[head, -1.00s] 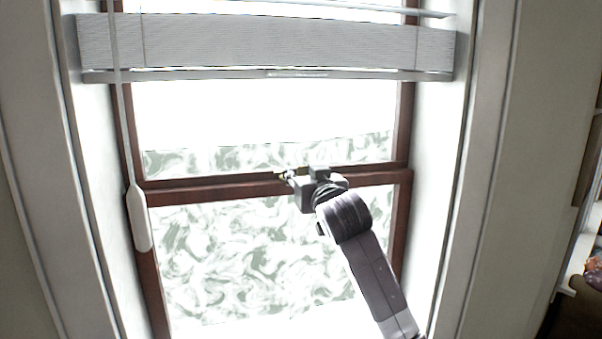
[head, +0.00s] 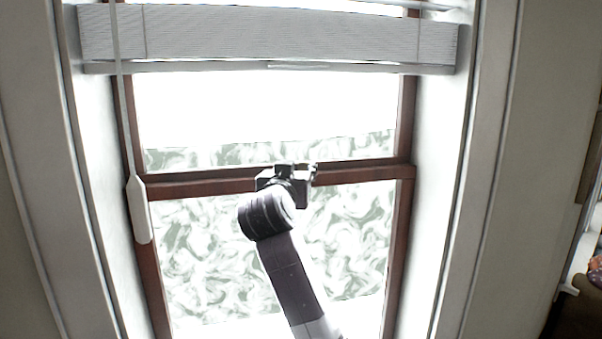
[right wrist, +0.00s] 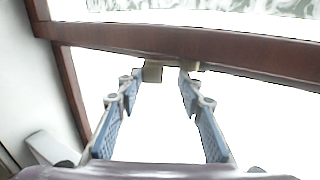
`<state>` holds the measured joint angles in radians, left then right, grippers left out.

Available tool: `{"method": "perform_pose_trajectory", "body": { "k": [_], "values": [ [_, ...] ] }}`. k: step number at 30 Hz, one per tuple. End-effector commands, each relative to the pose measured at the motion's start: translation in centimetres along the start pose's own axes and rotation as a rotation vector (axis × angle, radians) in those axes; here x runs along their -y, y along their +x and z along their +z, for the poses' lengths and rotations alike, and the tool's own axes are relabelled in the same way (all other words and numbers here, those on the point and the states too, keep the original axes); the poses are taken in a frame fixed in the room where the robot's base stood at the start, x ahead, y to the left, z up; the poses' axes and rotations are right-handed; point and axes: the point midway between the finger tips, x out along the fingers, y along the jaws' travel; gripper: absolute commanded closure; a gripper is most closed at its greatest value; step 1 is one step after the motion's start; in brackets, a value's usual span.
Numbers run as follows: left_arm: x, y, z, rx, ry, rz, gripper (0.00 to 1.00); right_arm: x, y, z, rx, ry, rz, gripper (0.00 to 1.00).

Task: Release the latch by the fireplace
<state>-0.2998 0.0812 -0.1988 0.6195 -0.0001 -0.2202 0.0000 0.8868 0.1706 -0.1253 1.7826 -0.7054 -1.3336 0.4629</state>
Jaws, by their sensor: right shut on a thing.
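The latch is a small brass-coloured piece (right wrist: 153,73) on the dark wooden middle rail of the window (right wrist: 225,52) in the right wrist view. My right gripper (right wrist: 160,80) is at the rail, with its two blue-grey fingers on either side of the latch and shut on it. In the head view my right gripper (head: 287,172) is at the middle of the rail (head: 365,173) and hides the latch. My left gripper is not in view.
A pleated blind (head: 290,38) hangs across the top of the window. A white pull handle (head: 138,210) hangs on a cord at the left. White window reveals stand on both sides. Patterned glass (head: 350,240) lies behind my arm.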

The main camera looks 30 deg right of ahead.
Motion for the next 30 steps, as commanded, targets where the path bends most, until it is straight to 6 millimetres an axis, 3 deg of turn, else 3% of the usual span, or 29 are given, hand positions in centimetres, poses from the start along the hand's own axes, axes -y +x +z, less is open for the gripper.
{"method": "perform_pose_trajectory", "body": {
  "k": [6, 12, 30],
  "values": [
    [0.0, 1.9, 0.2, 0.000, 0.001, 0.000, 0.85, 1.0, -0.7, 0.3, 0.003, 0.001, 0.194, 0.90],
    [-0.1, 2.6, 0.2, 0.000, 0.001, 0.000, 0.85, 1.4, -1.1, 0.1, 0.002, -0.002, 0.357, 0.90],
    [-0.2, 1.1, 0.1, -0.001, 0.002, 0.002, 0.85, 2.3, -1.6, -0.2, 0.000, -0.002, 0.653, 0.90]
  ]
}}
